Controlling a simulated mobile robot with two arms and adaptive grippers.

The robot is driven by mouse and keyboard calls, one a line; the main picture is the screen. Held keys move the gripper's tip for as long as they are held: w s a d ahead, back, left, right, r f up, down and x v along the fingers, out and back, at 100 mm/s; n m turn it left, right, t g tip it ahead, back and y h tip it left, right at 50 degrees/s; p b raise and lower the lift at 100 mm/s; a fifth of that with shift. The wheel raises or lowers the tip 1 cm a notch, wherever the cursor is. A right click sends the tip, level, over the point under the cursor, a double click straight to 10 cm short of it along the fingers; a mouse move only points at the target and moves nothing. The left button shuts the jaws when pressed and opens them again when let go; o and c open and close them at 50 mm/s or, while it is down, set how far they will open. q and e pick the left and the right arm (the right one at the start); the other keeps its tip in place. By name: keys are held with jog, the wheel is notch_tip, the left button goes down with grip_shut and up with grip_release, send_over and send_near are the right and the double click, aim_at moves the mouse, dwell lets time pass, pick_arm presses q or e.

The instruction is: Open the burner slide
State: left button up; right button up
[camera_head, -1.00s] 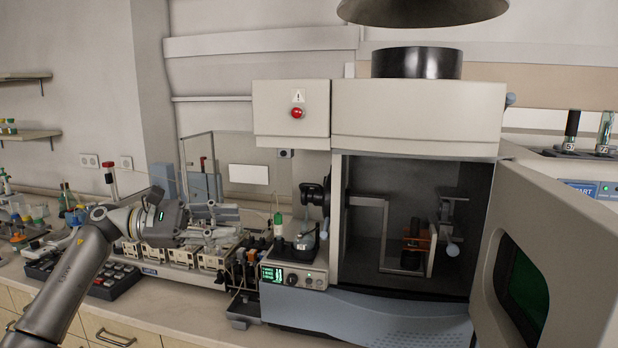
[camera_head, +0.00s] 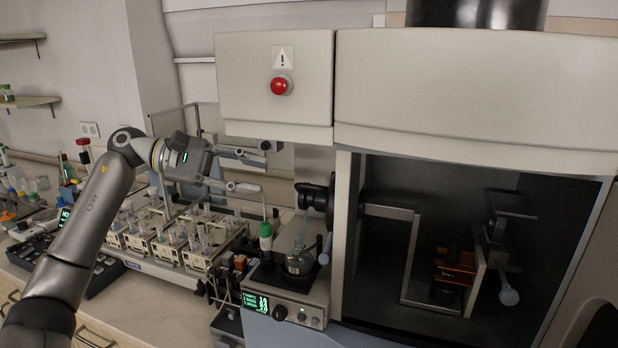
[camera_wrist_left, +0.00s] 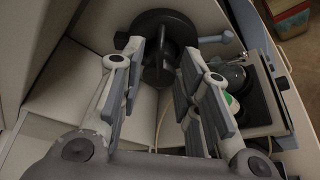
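Inside the open dark chamber (camera_head: 385,265) of the spectrometer, an orange-and-black burner part (camera_head: 452,272) sits beside a pale bracket (camera_head: 412,262) and a blue-grey knob (camera_head: 508,296). I cannot tell which part is the slide. A black round fitting (camera_head: 313,196) with a blue-grey lever is on the chamber's outer left side. My left gripper (camera_head: 262,168) is open and empty, up and left of this fitting and apart from it. In the left wrist view the black fitting (camera_wrist_left: 160,68) shows beyond the open fingers (camera_wrist_left: 165,55). My right gripper is not in view.
The housing (camera_head: 275,105) with a red button overhangs near my left gripper. Below stand a green-capped bottle (camera_head: 265,237), a glass flask (camera_head: 299,262) and racks of vials (camera_head: 165,250). A door edge (camera_head: 592,270) is at the right.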

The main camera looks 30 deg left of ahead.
aim_at(298, 184)
pick_arm(q)
jog(key=x, duration=0.1)
jog(key=p+x, duration=0.1)
jog(key=x, duration=0.1)
jog(key=p+x, duration=0.1)
jog(key=shift+d+r, duration=0.2)
jog(key=shift+d, duration=0.25)
jog(key=p+x, duration=0.1)
jog(key=x, duration=0.2)
jog(key=shift+w+a+p, duration=0.15)
jog(key=shift+p, duration=0.25)
jog(key=shift+p+x, duration=0.4)
jog(key=shift+x, duration=0.7)
jog(key=shift+f, duration=0.25)
jog(key=shift+c, duration=0.9)
jog(key=c, duration=0.5)
grip_shut()
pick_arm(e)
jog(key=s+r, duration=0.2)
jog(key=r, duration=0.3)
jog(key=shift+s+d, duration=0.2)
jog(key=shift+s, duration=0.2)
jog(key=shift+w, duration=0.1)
